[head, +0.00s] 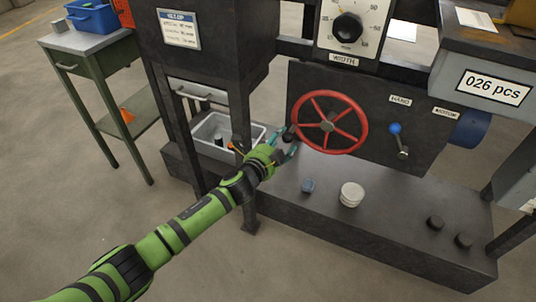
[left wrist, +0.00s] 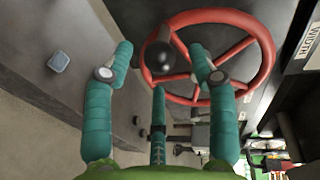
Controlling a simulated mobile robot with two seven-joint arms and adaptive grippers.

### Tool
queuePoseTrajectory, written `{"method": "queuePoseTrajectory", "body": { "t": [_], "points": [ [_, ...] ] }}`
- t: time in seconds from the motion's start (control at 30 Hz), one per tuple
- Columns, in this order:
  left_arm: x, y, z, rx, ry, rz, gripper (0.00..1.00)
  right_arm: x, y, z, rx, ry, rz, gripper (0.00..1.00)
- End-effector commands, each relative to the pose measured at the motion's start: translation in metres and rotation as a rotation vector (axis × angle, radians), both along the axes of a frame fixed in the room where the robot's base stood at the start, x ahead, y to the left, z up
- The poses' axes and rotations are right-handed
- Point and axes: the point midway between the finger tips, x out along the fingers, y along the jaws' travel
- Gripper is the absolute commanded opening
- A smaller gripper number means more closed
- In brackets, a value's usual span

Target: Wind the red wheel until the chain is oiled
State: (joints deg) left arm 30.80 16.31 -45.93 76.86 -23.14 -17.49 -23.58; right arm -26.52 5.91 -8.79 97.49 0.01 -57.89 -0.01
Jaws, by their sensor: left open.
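The red wheel (head: 329,122) is a spoked handwheel on the dark front panel of the machine, below the width dial. It also shows in the left wrist view (left wrist: 262,62). A black knob (left wrist: 160,57) stands out from its rim, on the left side in the head view (head: 289,134). My left gripper (head: 284,150) is at the left of the wheel, close to the knob. In the left wrist view its teal fingers (left wrist: 162,62) are spread, with the knob seen between the tips. I cannot tell whether they touch it. I cannot make out a chain. My right gripper is not in view.
A blue-knobbed lever (head: 398,140) is right of the wheel. A white round stack (head: 351,194), a small blue block (head: 308,186) and black pucks (head: 435,222) sit on the ledge below. A grey bin (head: 209,148) is left of my gripper; a green side table (head: 90,42) stands farther left.

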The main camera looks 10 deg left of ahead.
Motion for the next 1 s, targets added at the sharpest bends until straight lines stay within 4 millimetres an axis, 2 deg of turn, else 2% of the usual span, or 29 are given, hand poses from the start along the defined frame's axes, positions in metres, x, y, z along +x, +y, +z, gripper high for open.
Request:
{"method": "queuePoseTrajectory", "body": {
  "t": [0.3, 0.5, 1.0],
  "points": [
    [-0.049, 0.022, 0.010, 0.000, 0.000, 0.002, 0.58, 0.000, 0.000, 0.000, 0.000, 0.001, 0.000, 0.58],
    [-0.069, 0.031, 0.014, 0.000, 0.001, 0.004, 0.58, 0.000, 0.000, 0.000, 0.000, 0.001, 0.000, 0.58],
    [-0.074, 0.033, 0.016, -0.001, 0.000, 0.003, 0.58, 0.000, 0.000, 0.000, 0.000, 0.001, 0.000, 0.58]
  ]
}}
